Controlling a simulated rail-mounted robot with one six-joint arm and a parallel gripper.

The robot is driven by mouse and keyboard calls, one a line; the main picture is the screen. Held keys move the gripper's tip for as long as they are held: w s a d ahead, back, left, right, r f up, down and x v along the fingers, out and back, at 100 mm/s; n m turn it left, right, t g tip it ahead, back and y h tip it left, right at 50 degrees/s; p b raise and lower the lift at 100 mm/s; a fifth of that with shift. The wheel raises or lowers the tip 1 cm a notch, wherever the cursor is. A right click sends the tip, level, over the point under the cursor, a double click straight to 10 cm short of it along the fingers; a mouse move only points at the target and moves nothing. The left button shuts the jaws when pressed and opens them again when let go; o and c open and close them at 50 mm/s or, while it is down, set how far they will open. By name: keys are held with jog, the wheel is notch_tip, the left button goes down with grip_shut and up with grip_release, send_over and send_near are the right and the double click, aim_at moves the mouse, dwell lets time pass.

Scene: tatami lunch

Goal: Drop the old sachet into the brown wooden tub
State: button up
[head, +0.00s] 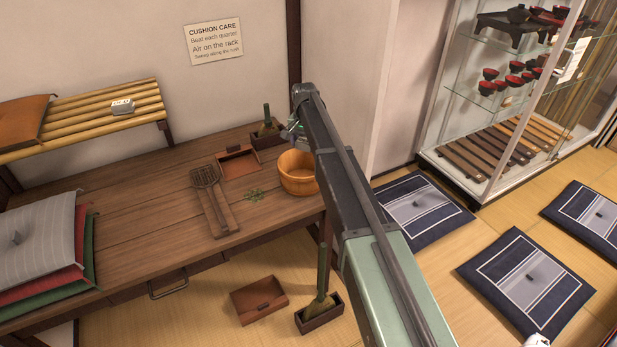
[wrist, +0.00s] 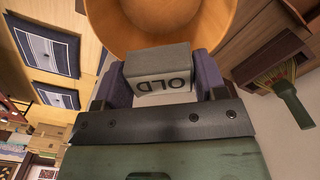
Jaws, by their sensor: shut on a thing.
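The old sachet (wrist: 160,84), a small grey and white block lettered "OLD", is between the two fingers of my gripper (wrist: 161,72) in the wrist view. My gripper is shut on it. The brown wooden tub (head: 297,176) stands on the wooden table in the head view, its right side hidden by my arm. In the wrist view the round tub (wrist: 108,32) lies just beyond the sachet, which overlaps its near rim. In the head view my gripper is mostly hidden behind my arm, above the tub, and the sachet cannot be made out there.
A slatted wooden beater (head: 213,200), green crumbs (head: 256,195) and a shallow tray (head: 238,164) lie left of the tub. A box with a brush (head: 268,130) stands behind it. A labelled grey block (head: 122,107) sits on the bamboo rack (head: 85,115). Cushions (head: 45,240) are stacked left.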

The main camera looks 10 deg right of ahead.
aim_at(305, 154)
notch_tip(305, 154, down, 6)
jog(key=b, duration=0.4)
jog(key=shift+r+b, duration=0.25)
jog(key=shift+b, duration=0.1)
jog(key=o, duration=1)
notch_tip(305, 154, up, 11)
jog(key=p, duration=1.1)
jog(key=shift+r, duration=0.1)
jog(key=shift+f, duration=0.2)
jog(key=s+n, duration=0.2)
jog(key=s, duration=1.1)
jog(key=s+n, duration=0.2)
jog(key=s, duration=1.1)
jog(key=s+n, duration=0.3)
jog(key=s, duration=1)
jog(key=shift+s, duration=0.35)
